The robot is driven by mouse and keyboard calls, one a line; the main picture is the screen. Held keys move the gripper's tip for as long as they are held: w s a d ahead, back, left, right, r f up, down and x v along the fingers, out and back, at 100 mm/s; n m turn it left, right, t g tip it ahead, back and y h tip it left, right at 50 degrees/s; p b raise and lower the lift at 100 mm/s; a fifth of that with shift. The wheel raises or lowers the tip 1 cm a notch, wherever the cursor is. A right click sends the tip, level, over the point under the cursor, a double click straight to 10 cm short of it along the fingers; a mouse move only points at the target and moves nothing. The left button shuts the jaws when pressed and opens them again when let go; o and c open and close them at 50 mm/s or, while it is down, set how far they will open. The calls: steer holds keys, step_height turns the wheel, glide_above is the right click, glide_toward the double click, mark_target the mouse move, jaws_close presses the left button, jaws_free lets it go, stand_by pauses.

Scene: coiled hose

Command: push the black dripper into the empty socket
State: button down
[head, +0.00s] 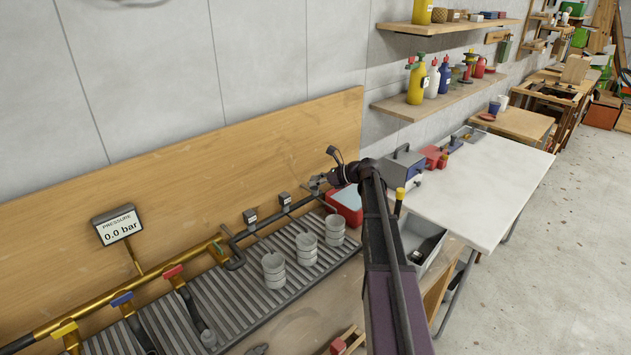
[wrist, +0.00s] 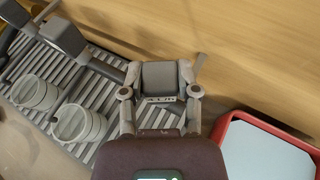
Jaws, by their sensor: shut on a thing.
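My gripper (wrist: 160,98) is shut on the black dripper (wrist: 160,77), a dark block with a small printed label, seen between the two fingers in the wrist view. In the head view my gripper (head: 318,184) is at the right end of the dark pipe (head: 262,230), near the wooden backboard. The held dripper meets or nearly meets the pipe end; the socket itself is hidden, so I cannot tell how far in it sits. Two similar drippers sit on the pipe to the left, one (head: 250,217) farther away and one (head: 285,199) nearer my gripper.
Several pale cups (head: 273,270) stand on the slatted drain rack (head: 215,300) below the pipe. A red tray (wrist: 222,130) lies close right of my gripper. The wooden backboard (head: 200,180) rises just behind. A pressure display (head: 118,226) reads 0.0 bar.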

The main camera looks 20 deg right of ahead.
steer(key=shift+s+f, duration=0.1)
steer(key=shift+c, duration=1.3)
jaws_free()
steer(key=shift+r, duration=0.25)
